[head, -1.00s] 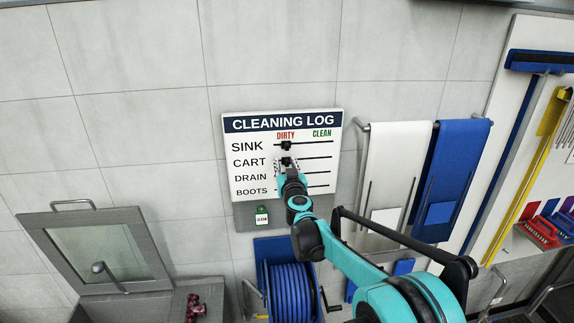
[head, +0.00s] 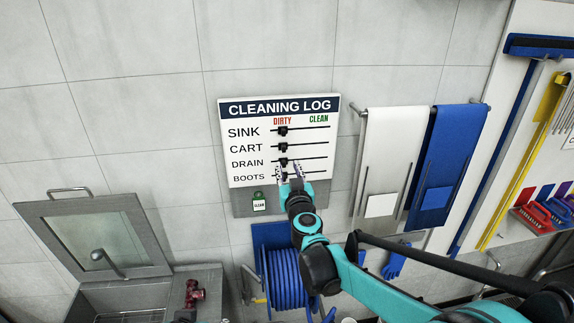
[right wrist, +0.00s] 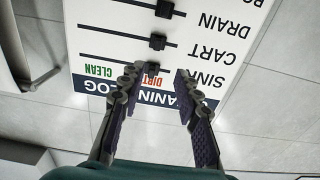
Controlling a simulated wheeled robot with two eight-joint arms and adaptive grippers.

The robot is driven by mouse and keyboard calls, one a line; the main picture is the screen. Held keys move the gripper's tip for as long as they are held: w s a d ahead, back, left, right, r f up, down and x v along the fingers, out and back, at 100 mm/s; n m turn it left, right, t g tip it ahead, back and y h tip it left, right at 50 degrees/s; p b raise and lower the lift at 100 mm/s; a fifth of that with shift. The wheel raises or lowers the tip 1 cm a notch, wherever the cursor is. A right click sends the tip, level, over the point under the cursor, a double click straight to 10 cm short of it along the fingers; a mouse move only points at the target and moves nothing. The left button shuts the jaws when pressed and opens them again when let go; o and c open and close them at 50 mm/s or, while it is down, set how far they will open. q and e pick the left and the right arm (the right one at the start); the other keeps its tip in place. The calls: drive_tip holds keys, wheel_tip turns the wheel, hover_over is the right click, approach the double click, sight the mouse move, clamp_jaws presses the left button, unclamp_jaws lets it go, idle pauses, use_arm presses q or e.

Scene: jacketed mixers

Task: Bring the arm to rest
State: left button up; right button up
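A white cleaning log board (head: 235,110) hangs on the wall, with rows SINK, CART, DRAIN and BOOTS. The SINK knob (head: 283,131), CART knob (head: 283,146) and DRAIN knob (head: 283,162) all sit at the DIRTY end of their rails. The BOOTS knob is hidden behind my gripper. My right gripper (head: 288,172) overlaps the BOOTS row in the head view. In the right wrist view its two fingers (right wrist: 158,82) are apart and empty, with the upside-down board beyond. The SINK knob (right wrist: 152,69) shows between the fingertips; I cannot tell the distance. My left gripper is out of view.
A blue hose reel (head: 287,278) is below the board. A white towel (head: 388,150) and a blue towel (head: 448,150) hang to the right. A steel sink unit with a raised lid (head: 95,240) stands at lower left. Bare wall lies left of the board.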

drive_tip(key=s+d+f+n+g+y+b, duration=0.3)
drive_tip(key=s+f+g+b, duration=0.2)
drive_tip(key=s+f+b, duration=1.4)
drive_tip(key=s+d+f+m+g+h+b, duration=0.1)
drive_tip(key=s+d+f+g+h+b, duration=0.1)
drive_tip(key=s+f, duration=0.4)
drive_tip(key=s+d+f+m+g+h+b, duration=0.1)
drive_tip(key=s+d+f+m+g+b, duration=0.1)
drive_tip(key=s+d+f+b, duration=0.2)
drive_tip(key=s+d+f+m+g+h+b, duration=0.1)
drive_tip(key=s+d+f+b, duration=0.3)
drive_tip(key=f, duration=1.3)
drive_tip(key=s+d+h, duration=0.1)
drive_tip(key=s+d, duration=0.2)
drive_tip(key=shift+s+d+m+g+h, duration=0.15)
drive_tip(key=shift+s+m+g+h, duration=0.15)
drive_tip(key=shift+g, duration=0.1)
